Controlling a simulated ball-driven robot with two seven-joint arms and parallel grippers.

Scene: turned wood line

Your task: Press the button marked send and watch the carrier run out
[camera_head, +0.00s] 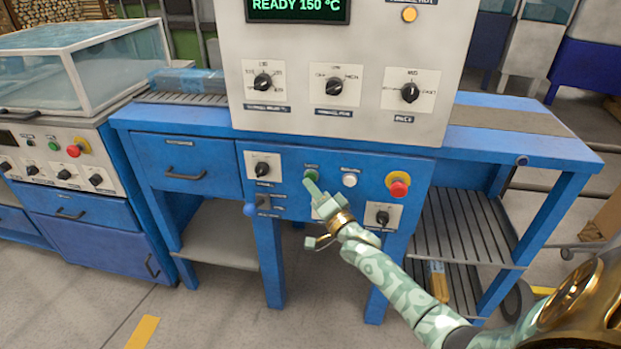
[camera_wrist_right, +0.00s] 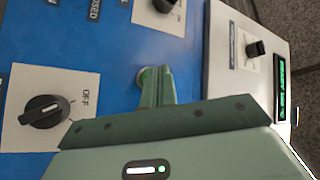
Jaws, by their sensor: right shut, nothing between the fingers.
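A green button (camera_head: 311,172) sits on the blue front panel (camera_head: 290,160), with a pale white button (camera_head: 349,180) to its right. The small labels above both are too small to read. My right gripper (camera_head: 309,184) is shut and empty, its fingertips at the lower edge of the green button. In the right wrist view the fingers (camera_wrist_right: 160,84) overlap the green button (camera_wrist_right: 143,77) and partly hide it. I cannot tell whether they touch it or whether it is pushed in. No carrier can be made out for certain. My left gripper is out of view.
A red stop knob on a yellow collar (camera_head: 398,184) and several black rotary knobs surround the buttons. A blue ball-ended lever (camera_head: 250,209) sticks out at lower left. The white cabinet (camera_head: 360,40) above reads READY 150 °C. A translucent blue item (camera_head: 187,80) lies on slats at left.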

